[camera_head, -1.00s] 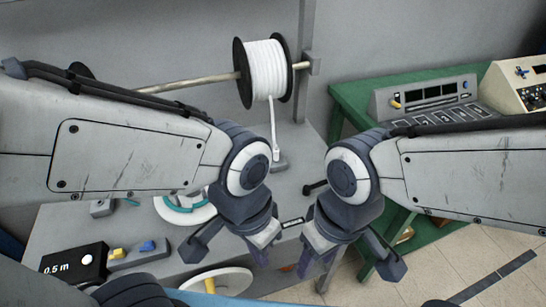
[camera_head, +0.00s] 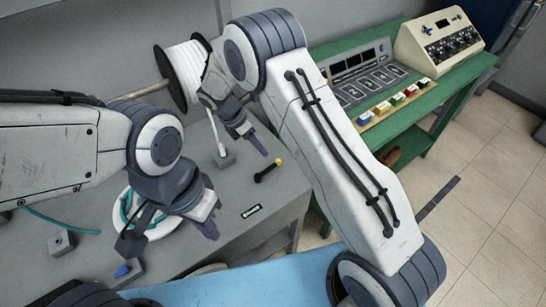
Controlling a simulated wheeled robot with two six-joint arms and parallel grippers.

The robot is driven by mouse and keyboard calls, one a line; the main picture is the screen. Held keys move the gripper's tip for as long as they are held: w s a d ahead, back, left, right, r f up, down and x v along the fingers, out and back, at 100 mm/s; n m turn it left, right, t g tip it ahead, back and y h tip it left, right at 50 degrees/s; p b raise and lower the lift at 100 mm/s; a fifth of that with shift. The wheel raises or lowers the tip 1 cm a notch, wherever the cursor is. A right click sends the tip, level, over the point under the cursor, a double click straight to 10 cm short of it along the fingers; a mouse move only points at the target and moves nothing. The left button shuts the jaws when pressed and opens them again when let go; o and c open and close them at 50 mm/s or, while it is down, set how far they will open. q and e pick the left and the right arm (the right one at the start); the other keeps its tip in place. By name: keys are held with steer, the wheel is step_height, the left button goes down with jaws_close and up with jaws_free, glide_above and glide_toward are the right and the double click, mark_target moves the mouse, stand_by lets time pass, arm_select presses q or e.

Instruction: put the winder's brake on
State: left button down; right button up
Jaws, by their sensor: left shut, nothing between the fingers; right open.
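A short black lever with a yellow knob (camera_head: 268,170) stands on the grey bench; I cannot tell for sure that it is the winder's brake. A white reel with teal cable (camera_head: 160,226) lies at the left of the bench, partly hidden by my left gripper. My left gripper (camera_head: 205,228) is shut and empty over that reel's right side, apart from the lever. My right gripper (camera_head: 245,138) is open and empty, up and to the left of the lever, in front of the white spool.
A black-flanged white spool (camera_head: 186,70) sits on a rod at the back. A green table (camera_head: 408,120) at the right carries a control panel (camera_head: 365,75) with coloured buttons and a beige instrument box (camera_head: 440,42). The grey bench (camera_head: 290,190) is clear right of the lever.

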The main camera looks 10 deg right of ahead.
mark_target(274, 164)
steer(key=p+x, duration=0.2)
steer(key=x, duration=0.9)
steer(key=shift+w, duration=0.2)
jaws_close()
steer(key=shift+r, duration=0.1)
steer(key=shift+w, duration=0.1)
stand_by(0.8)
